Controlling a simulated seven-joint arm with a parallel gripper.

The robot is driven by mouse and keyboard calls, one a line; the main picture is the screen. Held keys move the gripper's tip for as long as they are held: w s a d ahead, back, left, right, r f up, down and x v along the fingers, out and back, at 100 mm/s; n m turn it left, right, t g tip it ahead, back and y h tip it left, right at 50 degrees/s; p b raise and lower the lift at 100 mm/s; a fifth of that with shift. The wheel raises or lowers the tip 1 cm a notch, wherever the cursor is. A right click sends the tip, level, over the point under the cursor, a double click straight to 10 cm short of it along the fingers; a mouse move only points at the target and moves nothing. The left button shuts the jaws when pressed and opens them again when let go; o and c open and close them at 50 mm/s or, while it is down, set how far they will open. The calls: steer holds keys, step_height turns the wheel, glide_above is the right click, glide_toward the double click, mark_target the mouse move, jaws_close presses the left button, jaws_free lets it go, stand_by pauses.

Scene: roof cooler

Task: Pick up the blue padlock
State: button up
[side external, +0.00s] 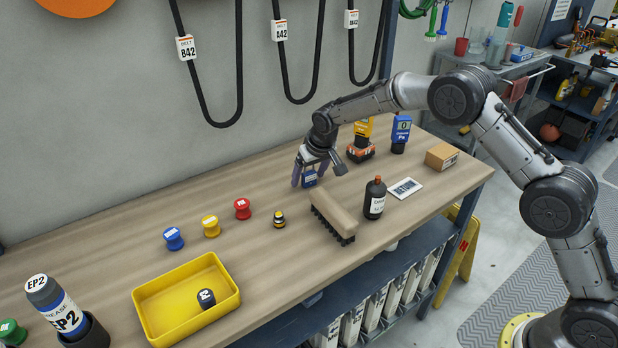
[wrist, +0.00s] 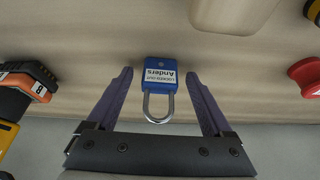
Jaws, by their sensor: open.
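The blue padlock (wrist: 159,76) has a white label reading "Anders" and a silver shackle. In the wrist view it lies on the wooden bench between the two purple fingers of my gripper (wrist: 160,78), with a gap on each side. The shackle points toward the gripper's base. In the side external view the padlock (side external: 310,179) shows under my gripper (side external: 312,180), partly hidden by the fingers. My gripper is open and points down at the bench around the padlock.
A brush (side external: 333,216) lies right of the padlock, near a dark bottle (side external: 375,198). An orange-and-black tool (side external: 361,150) and a blue meter (side external: 401,130) stand behind. Red (side external: 243,208), yellow (side external: 211,226) and blue (side external: 173,238) knobs and a yellow tray (side external: 153,293) are left.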

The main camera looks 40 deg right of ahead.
jaws_close()
stand_by(0.4)
steer(key=shift+r, duration=0.1)
